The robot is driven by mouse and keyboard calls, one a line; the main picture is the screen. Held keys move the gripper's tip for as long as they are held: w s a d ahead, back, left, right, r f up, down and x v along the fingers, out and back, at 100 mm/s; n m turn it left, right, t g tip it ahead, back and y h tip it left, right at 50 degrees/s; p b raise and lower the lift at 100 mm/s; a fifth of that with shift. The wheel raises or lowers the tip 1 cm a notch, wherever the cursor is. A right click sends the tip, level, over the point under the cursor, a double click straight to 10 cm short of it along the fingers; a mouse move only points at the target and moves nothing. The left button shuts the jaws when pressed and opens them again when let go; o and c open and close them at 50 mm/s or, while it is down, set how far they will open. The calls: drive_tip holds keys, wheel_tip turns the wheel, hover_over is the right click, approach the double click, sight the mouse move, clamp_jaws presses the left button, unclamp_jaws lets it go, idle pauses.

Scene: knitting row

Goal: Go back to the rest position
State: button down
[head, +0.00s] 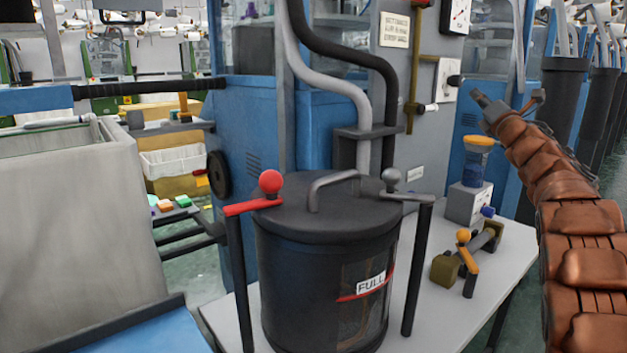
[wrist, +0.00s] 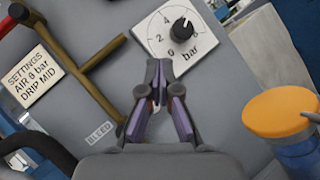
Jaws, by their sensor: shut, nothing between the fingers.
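My gripper (head: 476,94) is at the end of my copper-coloured arm at the upper right of the head view, raised in front of the grey machine panel (head: 430,130). In the wrist view my gripper (wrist: 159,75) has its purple-sided fingers together at the tips, with nothing between them. The tips overlap the lower left of a white dial plate (wrist: 205,55) marked in bar, with a black knob (wrist: 183,29). I cannot tell the gap between the fingers and the panel.
A black drum (head: 300,250) marked FULL stands on a white table (head: 500,285). A red-balled lever (head: 270,182) is beside its lid. A yellow-topped blue jar (head: 474,168) and a small brass fitting (head: 446,268) are to its right. A grey bin (head: 60,220) stands at left.

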drive_tip(key=s+d+r+m+g+h+p, duration=0.3)
drive_tip(key=r+m+h+p, duration=0.45)
drive_tip(key=m, duration=0.35)
drive_tip(key=s+f+m+g+h+p, duration=0.2)
drive_tip(key=s+m+g+h+p, duration=0.1)
drive_tip(key=s+m+g+p, duration=0.45)
drive_tip(key=s+a+f+m+g+y+p, duration=0.2)
drive_tip(key=s+a+p, duration=0.5)
drive_tip(key=s, duration=1)
drive_tip(key=s+a+f+m+g+y+p, duration=0.3)
drive_tip(key=s+a+g+p, duration=0.4)
drive_tip(key=s+a, duration=0.4)
drive_tip(key=s+a+f+m+g+y+p, duration=0.2)
drive_tip(key=s+a+p, duration=0.6)
drive_tip(key=s, duration=1.5)
wheel_tip(320, 180, down, 3)
drive_tip(key=a+m+g, duration=0.1)
drive_tip(key=m+g, duration=0.2)
drive_tip(key=m, duration=0.1)
drive_tip(key=shift+s+a, duration=0.25)
drive_tip(key=shift+s, duration=0.1)
drive_tip(key=shift+r, duration=0.1)
